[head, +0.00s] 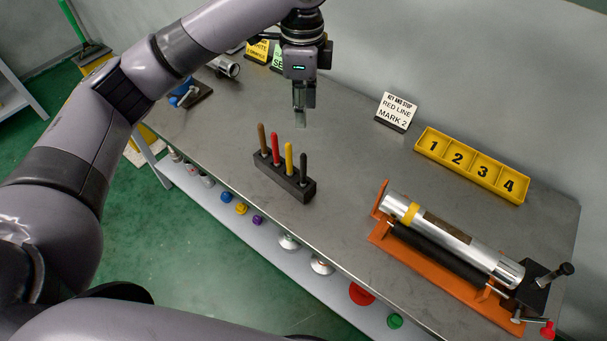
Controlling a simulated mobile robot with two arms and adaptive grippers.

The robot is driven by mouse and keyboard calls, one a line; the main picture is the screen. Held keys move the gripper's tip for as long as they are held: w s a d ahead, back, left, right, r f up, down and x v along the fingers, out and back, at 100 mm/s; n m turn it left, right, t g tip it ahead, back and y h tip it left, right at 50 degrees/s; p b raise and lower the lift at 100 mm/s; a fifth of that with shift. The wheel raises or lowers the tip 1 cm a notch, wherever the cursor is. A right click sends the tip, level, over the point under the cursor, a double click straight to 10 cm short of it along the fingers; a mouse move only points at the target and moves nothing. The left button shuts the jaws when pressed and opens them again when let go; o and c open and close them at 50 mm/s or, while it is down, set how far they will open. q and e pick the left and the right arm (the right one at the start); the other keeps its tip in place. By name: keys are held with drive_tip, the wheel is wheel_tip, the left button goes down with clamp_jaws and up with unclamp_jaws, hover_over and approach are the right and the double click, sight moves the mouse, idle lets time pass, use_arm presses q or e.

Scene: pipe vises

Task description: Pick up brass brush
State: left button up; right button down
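A black holder block (296,188) stands on the grey bench with upright handles in it: a brown one (262,138), a red one (275,149), a yellow one (289,158) and a black one (303,167). Their lower ends are hidden in the block, so I cannot tell which is the brass brush. My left gripper (300,118) points down above the bench, behind the holder in the picture and apart from the handles. I see its fingers side-on, so their opening is unclear. My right gripper is out of view.
An orange vise stand (400,247) at right holds a silver pipe (450,235) with a yellow band. A yellow numbered tray (475,165) and a "RED LINE MARK 2" sign (396,112) stand at the back. A lower shelf (270,232) holds colored knobs.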

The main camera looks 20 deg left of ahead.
sight(303, 154)
use_arm(q)
wheel_tip(303, 154, down, 10)
drive_tip(key=shift+f+p, duration=0.1)
drive_tip(key=shift+p, duration=0.75)
drive_tip(key=shift+d+f+p, duration=0.1)
drive_tip(key=shift+f+p, duration=0.7)
drive_tip(key=shift+f, duration=1.9)
drive_tip(key=shift+c, duration=0.3)
clamp_jaws()
